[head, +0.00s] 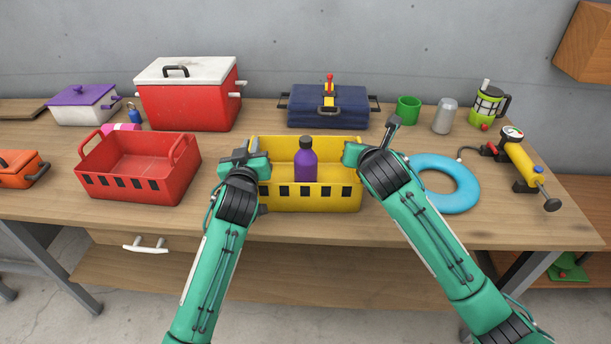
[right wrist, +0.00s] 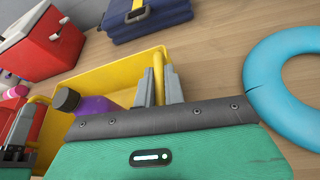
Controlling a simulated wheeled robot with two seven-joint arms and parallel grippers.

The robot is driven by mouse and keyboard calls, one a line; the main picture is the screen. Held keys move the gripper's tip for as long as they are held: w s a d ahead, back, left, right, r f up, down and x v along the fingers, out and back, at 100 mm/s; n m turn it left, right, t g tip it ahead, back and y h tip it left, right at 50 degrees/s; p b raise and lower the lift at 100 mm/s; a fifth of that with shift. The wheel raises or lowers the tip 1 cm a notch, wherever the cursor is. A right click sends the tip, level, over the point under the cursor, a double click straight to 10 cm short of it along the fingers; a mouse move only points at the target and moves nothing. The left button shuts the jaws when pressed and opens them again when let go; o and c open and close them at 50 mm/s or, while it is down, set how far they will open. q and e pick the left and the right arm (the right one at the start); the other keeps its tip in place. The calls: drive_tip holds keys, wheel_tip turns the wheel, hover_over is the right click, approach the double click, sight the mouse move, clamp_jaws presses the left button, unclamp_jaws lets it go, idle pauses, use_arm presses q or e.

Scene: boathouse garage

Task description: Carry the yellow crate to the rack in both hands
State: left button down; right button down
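The yellow crate (head: 310,201) stands on the workbench, with dark square slots along its front. A purple bottle (head: 305,168) with a dark cap stands inside it. My left gripper (head: 258,160) is at the crate's left handle; how far its fingers are closed is not clear. My right gripper (head: 351,154) is at the right handle. In the right wrist view, the fingers of my right gripper (right wrist: 159,87) lie close on both sides of the yellow handle bar. I cannot identify a rack for certain.
A red crate (head: 135,189) stands left of the yellow one. A blue case (head: 326,108) and a red cooler (head: 187,104) stand behind. A light blue ring (head: 452,200) and a yellow pump (head: 522,164) lie to the right. A low wooden shelf (head: 532,271) shows at lower right.

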use_arm(q)
drive_tip(key=shift+r, duration=0.1)
use_arm(e)
drive_tip(key=shift+r, duration=0.1)
